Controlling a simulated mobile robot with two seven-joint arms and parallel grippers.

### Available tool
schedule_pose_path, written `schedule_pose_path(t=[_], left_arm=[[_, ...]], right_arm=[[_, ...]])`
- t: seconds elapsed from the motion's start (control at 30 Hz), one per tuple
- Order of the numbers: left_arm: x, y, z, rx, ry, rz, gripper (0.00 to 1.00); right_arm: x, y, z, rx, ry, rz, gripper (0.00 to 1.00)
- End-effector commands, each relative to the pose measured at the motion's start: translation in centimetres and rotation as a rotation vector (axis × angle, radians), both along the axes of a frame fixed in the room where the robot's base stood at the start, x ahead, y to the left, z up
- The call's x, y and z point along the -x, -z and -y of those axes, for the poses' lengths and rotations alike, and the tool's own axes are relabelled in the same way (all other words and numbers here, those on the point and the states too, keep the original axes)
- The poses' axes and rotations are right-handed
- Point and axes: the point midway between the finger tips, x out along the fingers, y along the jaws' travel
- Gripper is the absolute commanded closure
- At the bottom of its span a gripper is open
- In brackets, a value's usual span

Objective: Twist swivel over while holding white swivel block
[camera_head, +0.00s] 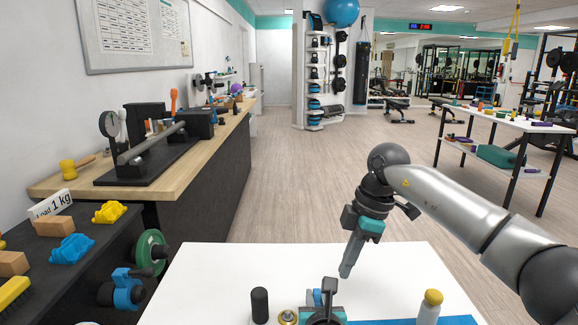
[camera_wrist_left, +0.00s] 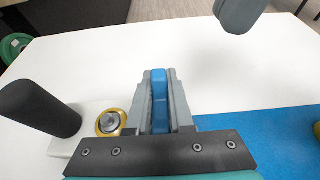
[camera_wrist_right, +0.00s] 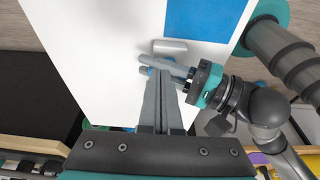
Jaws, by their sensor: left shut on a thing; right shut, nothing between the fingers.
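The white swivel block (camera_wrist_left: 70,135) lies on the white table in the left wrist view, with a brass ring (camera_wrist_left: 110,123) and a black upright post (camera_wrist_left: 38,108). In the head view the post (camera_head: 259,305) and ring (camera_head: 288,317) stand just left of my left gripper (camera_head: 323,293). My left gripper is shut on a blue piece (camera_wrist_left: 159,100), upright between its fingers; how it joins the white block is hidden. My right gripper (camera_head: 346,270) is shut and empty, above the table, pointing down. In the right wrist view its fingers (camera_wrist_right: 162,75) overlap my left gripper's.
A white bottle with a yellow cap (camera_head: 431,304) stands right of my left gripper, by a blue mat (camera_head: 459,321). The far part of the white table (camera_head: 300,262) is clear.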

Motion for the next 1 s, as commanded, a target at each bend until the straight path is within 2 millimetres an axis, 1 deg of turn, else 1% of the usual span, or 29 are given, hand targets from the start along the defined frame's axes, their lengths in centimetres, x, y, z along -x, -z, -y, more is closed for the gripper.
schedule_pose_path(t=[0.03, 0.3, 0.33, 0.67, 0.83, 1.0], left_arm=[[0.0, -0.1, 0.0, 0.0, 0.0, 0.001, 0.77], [0.0, 0.0, 0.0, 0.0, 0.0, 0.001, 0.47], [0.0, 0.0, 0.0, 0.0, 0.0, 0.001, 0.45], [0.3, -0.1, 0.0, 0.0, 0.0, 0.0, 0.45], [1.6, -0.6, 0.0, 0.0, 0.001, 0.001, 0.45], [3.9, -1.6, 0.0, 0.002, 0.001, 0.001, 0.45]], right_arm=[[0.0, 0.0, 0.0, 0.0, 0.0, 0.0, 1.0], [0.0, 0.0, 0.0, 0.0, 0.0, 0.0, 1.0], [0.0, 0.0, 0.0, 0.0, 0.0, 0.0, 1.0], [0.0, 0.0, 0.0, 0.0, 0.0, 0.0, 1.0], [0.0, 0.0, 0.0, 0.0, 0.0, 0.0, 1.0], [0.0, 0.0, 0.0, 0.0, 0.0, 0.0, 1.0]])
